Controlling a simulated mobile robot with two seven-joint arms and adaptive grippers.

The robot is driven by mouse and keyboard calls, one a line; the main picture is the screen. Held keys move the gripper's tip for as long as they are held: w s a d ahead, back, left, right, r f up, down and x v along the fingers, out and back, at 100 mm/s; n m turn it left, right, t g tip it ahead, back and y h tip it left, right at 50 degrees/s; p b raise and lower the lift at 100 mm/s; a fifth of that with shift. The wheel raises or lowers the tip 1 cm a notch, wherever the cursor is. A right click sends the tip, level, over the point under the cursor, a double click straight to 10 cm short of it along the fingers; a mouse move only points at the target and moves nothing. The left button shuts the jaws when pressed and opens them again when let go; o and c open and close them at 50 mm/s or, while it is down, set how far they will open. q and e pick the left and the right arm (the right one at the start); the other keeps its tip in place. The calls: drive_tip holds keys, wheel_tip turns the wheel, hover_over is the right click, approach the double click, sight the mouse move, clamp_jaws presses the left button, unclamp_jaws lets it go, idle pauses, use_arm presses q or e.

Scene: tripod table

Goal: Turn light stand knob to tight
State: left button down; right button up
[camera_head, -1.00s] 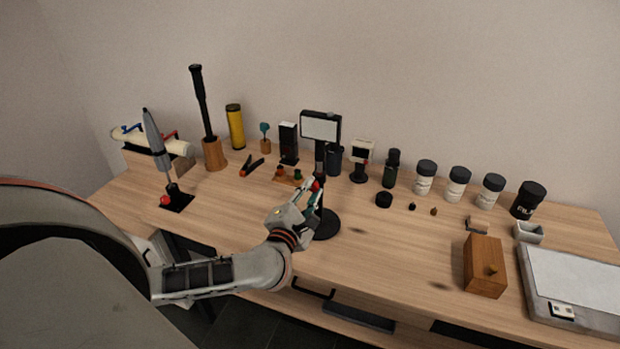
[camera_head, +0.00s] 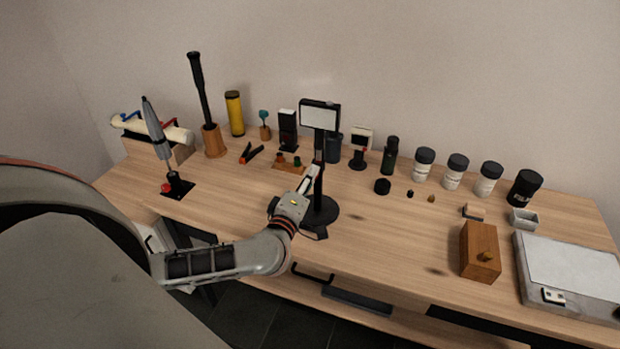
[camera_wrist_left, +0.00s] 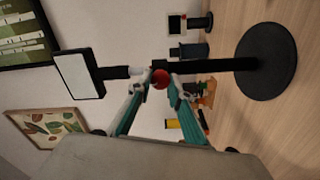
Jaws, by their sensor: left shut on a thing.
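The light stand has a black round base (camera_head: 322,211), a thin black post and a white light panel (camera_head: 318,117) on top. It stands upright near the middle of the table. In the left wrist view the stand lies sideways, with its panel (camera_wrist_left: 79,76) at left and its base (camera_wrist_left: 265,61) at right. A red knob (camera_wrist_left: 160,78) sits on the post there. My left gripper (camera_head: 315,169) is at the post, and its teal fingers (camera_wrist_left: 161,84) are shut on the red knob. The knob is hidden by the fingers in the head view. My right gripper is in neither view.
A small black-and-white device (camera_head: 359,149) and a black bottle (camera_head: 390,156) stand behind and right of the stand. A small wooden tray (camera_head: 289,166) lies behind it at left. A wooden box (camera_head: 480,251) is at right. The table front between stand and box is clear.

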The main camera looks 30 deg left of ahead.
use_arm(q)
drive_tip(key=shift+m, duration=0.6)
drive_tip(key=c, duration=1.8)
unclamp_jaws()
drive_tip(key=shift+c, duration=0.2)
drive_tip(key=v, duration=1.2)
